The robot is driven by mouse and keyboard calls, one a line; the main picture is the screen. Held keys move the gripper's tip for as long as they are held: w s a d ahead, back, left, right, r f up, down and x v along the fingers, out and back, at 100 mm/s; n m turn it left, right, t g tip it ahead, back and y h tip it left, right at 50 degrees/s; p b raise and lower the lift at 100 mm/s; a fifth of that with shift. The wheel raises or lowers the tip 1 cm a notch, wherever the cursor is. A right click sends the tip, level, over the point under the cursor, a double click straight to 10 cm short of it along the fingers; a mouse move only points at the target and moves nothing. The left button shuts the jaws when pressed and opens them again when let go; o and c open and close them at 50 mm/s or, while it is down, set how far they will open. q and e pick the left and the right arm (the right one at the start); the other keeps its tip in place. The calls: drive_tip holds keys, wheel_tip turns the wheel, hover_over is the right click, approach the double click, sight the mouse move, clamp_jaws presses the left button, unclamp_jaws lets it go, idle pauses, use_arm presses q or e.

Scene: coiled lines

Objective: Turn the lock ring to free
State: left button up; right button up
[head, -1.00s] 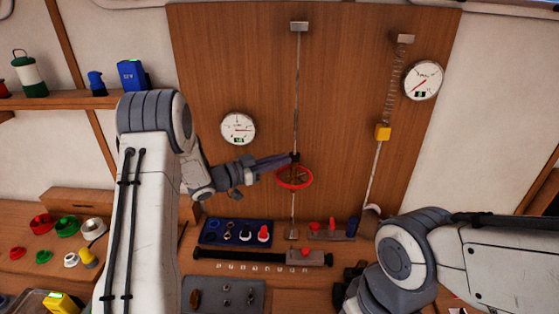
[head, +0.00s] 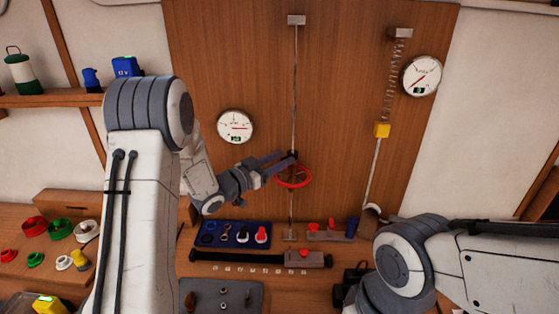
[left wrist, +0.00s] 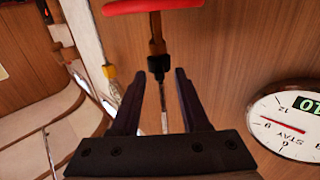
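A red handwheel (head: 293,178) sits on a thin vertical rod line on the wooden panel. A dark collar, apparently the lock ring (left wrist: 158,67), sits on the same line next to the wheel, with a brass part between them in the left wrist view. My left gripper (head: 284,160) is open at the collar. In the left wrist view its two fingers (left wrist: 158,74) stand apart on either side of the line, with the collar near the tips and visible gaps. My right gripper (head: 350,287) is low and mostly hidden behind my right arm.
A round gauge (head: 235,127) hangs left of the line and another gauge (head: 422,76) at upper right, near a spring line with a yellow block (head: 382,130). Below, a blue tray (head: 208,240) and a dark bar (head: 240,257) lie on the bench.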

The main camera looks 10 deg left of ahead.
use_arm(q)
drive_tip(key=shift+s+a+f, duration=0.1)
drive_tip(key=shift+s+a, duration=0.05)
drive_tip(key=shift+s, duration=0.1)
drive_tip(key=b+v, duration=0.4)
drive_tip(key=v, duration=0.6)
drive_tip(key=shift+w, duration=0.1)
